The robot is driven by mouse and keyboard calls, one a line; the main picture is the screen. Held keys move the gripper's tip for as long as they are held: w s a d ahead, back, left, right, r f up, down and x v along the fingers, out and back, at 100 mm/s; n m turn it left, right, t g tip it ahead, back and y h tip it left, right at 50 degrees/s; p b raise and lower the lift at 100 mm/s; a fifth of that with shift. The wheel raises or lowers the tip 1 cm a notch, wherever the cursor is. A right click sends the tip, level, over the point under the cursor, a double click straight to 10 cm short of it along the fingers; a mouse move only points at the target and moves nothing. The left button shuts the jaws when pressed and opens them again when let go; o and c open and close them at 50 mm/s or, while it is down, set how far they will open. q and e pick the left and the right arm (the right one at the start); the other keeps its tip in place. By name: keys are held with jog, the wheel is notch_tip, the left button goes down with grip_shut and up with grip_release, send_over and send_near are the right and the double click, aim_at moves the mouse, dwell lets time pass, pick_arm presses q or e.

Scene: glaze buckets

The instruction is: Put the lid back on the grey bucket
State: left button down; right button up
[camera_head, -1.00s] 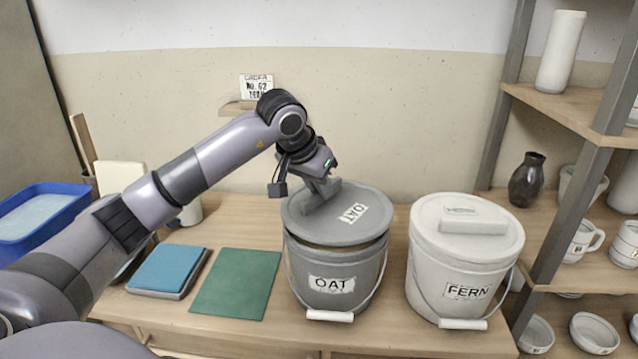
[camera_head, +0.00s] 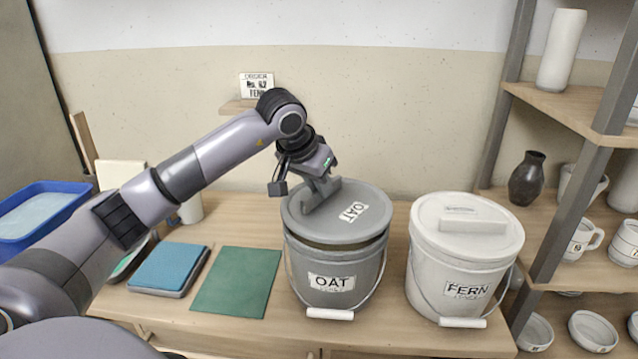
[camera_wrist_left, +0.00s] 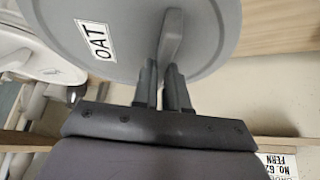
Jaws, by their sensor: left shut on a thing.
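The grey bucket (camera_head: 335,268) labelled OAT stands on the wooden bench. Its grey lid (camera_head: 345,218), also labelled OAT, lies over the bucket's mouth. A dark band shows between the lid's front edge and the bucket rim, so the lid looks slightly raised or tilted there; whether it is seated is unclear. My left gripper (camera_head: 319,189) is shut on the handle of the lid, from above. In the left wrist view the two fingers (camera_wrist_left: 166,88) pinch the lid's bar handle (camera_wrist_left: 171,38). My right gripper is not seen.
A white bucket (camera_head: 462,265) labelled FERN with its lid on stands close to the right. A green mat (camera_head: 237,283) and a blue stack (camera_head: 168,268) lie to the left. A shelf post (camera_head: 568,170) rises at right. An order card (camera_head: 256,86) stands behind.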

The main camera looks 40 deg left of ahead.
pick_arm(q)
jog(key=shift+f, duration=0.4)
dwell(0.5)
jog(key=shift+f, duration=0.45)
dwell(1.0)
jog(key=c, duration=0.6)
grip_release()
jog(key=shift+r, duration=0.1)
